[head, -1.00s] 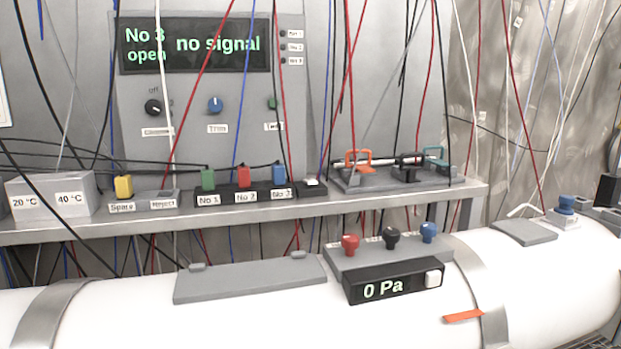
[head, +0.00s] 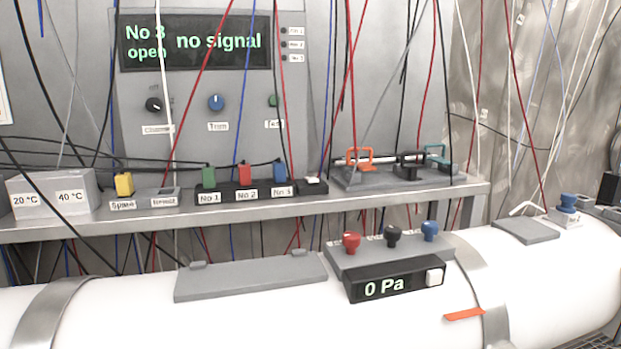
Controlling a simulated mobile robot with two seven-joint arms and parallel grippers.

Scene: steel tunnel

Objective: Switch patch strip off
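The black patch strip (head: 238,192) lies on the grey shelf, with sockets labelled No 1, No 2 and No 3. A green plug (head: 208,178), a red plug (head: 244,175) and a blue plug (head: 280,171) stand upright in it. At its right end is a small black block with a white switch (head: 312,181). The switch is too small to tell which way it is tipped. The panel display (head: 196,42) reads "No 3 open" and "no signal". Neither of my grippers is in view.
Many loose cables hang in front of the shelf and panel. A yellow Spare plug (head: 123,185) and a grey temperature block (head: 55,194) stand left. A clamp rack (head: 400,172) stands right. Below, a white pipe (head: 120,310) carries a 0 Pa gauge (head: 395,281).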

